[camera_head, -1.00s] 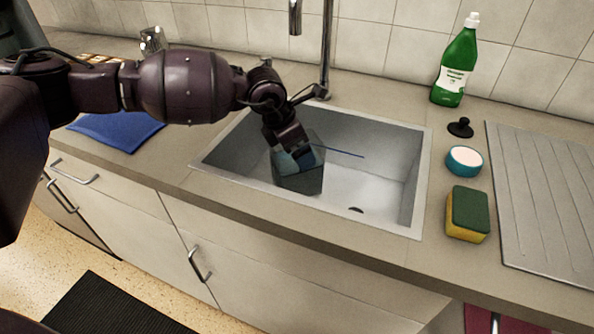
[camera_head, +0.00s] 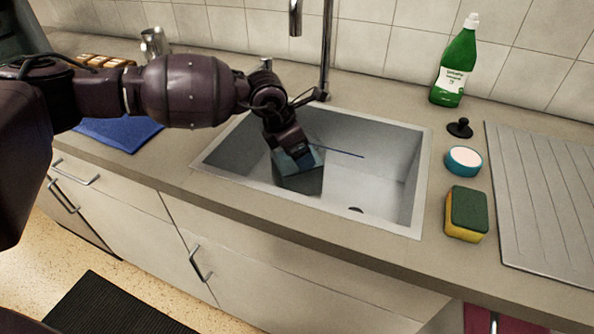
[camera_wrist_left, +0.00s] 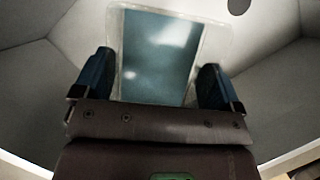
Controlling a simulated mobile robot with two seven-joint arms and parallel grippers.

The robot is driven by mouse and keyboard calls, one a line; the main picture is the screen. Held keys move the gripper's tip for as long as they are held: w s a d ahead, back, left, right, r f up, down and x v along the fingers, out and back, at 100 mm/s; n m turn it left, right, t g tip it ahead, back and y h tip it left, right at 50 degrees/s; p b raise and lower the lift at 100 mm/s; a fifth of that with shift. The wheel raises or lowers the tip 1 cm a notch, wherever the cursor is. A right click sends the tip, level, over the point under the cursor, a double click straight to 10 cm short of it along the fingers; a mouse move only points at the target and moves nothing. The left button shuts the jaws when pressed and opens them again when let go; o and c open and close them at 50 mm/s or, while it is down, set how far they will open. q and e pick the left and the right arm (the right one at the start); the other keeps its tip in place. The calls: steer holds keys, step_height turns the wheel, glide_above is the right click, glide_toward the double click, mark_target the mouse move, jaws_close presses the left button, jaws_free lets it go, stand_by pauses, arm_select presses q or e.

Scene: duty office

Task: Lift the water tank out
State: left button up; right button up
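The water tank (camera_head: 301,184) is a grey, see-through box standing in the left part of the sink (camera_head: 384,187). My left gripper (camera_head: 297,160) reaches down into the sink at the tank's top. In the left wrist view, the tank (camera_wrist_left: 158,50) shows a pale rim and a blue-green inside. The two blue fingers of my left gripper (camera_wrist_left: 155,85) stand wide apart, one on each side of it. I cannot tell whether they touch its walls. My gripper hides part of the tank in the head view. My right gripper is not in view.
A faucet (camera_head: 326,60) rises behind the sink. A green bottle (camera_head: 455,68), black plug (camera_head: 460,128), teal round container (camera_head: 463,161) and sponge (camera_head: 467,213) stand right of it, by a ribbed drainboard (camera_head: 540,190). A blue cloth (camera_head: 118,132) and metal cup (camera_head: 154,43) are at left.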

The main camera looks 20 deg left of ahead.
arm_select(q)
steer(key=c, duration=0.9)
steer(key=shift+r, duration=0.1)
steer(key=shift+c, duration=1.3)
